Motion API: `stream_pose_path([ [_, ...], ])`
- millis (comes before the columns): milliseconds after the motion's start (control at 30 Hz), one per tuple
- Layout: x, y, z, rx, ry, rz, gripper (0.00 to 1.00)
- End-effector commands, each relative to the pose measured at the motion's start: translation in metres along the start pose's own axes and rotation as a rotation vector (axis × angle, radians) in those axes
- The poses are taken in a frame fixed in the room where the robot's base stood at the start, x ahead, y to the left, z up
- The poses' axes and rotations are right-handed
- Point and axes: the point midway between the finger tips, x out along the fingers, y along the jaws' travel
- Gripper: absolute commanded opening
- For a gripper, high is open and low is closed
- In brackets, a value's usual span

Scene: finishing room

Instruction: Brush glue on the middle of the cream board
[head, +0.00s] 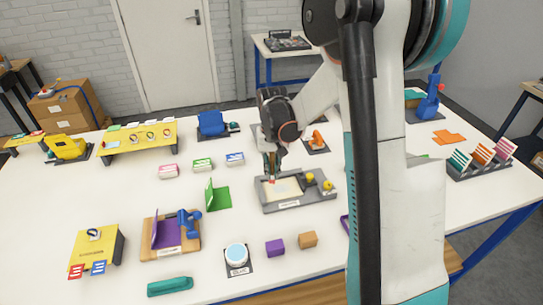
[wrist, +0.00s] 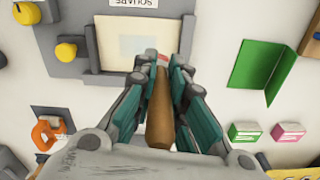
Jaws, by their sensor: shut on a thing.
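The cream board (head: 283,188) lies in a grey fixture (head: 318,199) on the white table. In the wrist view the cream board (wrist: 108,36) has a paler patch at its middle. My gripper (head: 271,170) is shut on a brush, pointing down at the left part of the board. The brush's brown wooden handle (wrist: 160,118) runs between the teal fingers in the wrist view. Its reddish end (wrist: 162,58) shows near the board's lower right corner there; whether it touches the board I cannot tell. A round pot with a pale blue top (head: 236,254) stands at the front on a labelled dark mat.
Yellow knobs (head: 327,185) stand on the fixture's right side. A green angled piece (head: 217,196) lies to its left, a wooden tray with a purple plate (head: 166,234) farther left. Purple (head: 275,248) and orange (head: 308,239) blocks are in front. My arm hides part of the table's right.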

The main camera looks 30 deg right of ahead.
Motion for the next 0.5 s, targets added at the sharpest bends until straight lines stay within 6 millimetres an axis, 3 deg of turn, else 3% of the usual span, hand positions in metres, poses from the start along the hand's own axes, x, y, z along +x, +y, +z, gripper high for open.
stream_pose_path([
  [500,-0.042,-0.002,-0.004,-0.003,0.000,0.000,0.00],
])
